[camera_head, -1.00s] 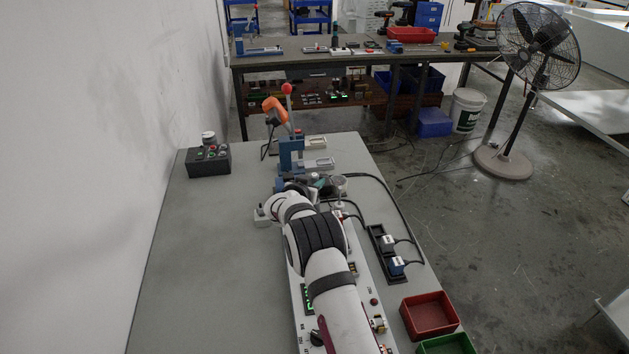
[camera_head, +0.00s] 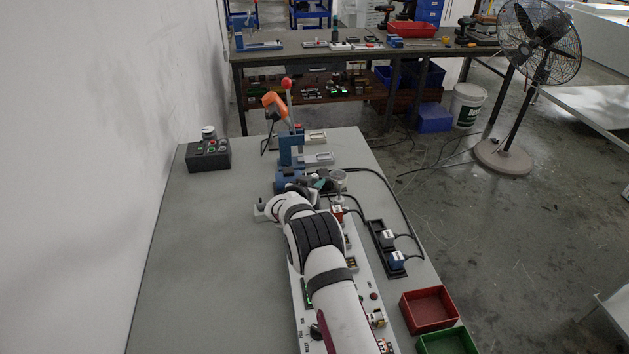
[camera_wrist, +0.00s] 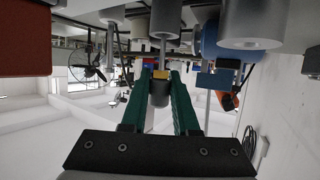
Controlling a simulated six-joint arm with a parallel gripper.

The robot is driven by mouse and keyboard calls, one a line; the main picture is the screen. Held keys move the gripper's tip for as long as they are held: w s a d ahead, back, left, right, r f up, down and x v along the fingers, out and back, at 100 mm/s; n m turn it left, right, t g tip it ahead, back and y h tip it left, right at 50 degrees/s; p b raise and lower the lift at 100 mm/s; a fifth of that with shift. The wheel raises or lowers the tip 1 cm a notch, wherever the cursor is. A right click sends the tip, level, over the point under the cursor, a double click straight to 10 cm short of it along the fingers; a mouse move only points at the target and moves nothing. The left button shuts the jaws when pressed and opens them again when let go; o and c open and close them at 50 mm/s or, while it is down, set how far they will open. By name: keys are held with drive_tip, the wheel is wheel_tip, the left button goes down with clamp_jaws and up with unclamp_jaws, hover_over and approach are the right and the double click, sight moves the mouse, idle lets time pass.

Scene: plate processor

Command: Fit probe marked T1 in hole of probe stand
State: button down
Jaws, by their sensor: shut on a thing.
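In the wrist view, the green fingers of my gripper (camera_wrist: 160,88) are shut on a probe-like piece (camera_wrist: 159,93) with a dark grey round end and a brass-coloured part. A thin metal rod (camera_wrist: 164,52) runs above it towards a grey cylinder (camera_wrist: 165,18); I cannot tell whether they touch. No T1 mark is legible. In the head view, my gripper (camera_head: 322,184) is partly hidden by my arm, beside a round grey metal piece (camera_head: 339,177). I cannot tell for sure which part is the probe stand or see its hole.
A white instrument panel (camera_head: 365,285) lies under my arm. A blue press (camera_head: 290,150) stands behind; red (camera_head: 428,310) and green (camera_head: 446,342) bins are front right.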

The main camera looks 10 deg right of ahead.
drive_tip(key=shift+f, duration=1.4)
drive_tip(key=c, duration=0.6)
unclamp_jaws()
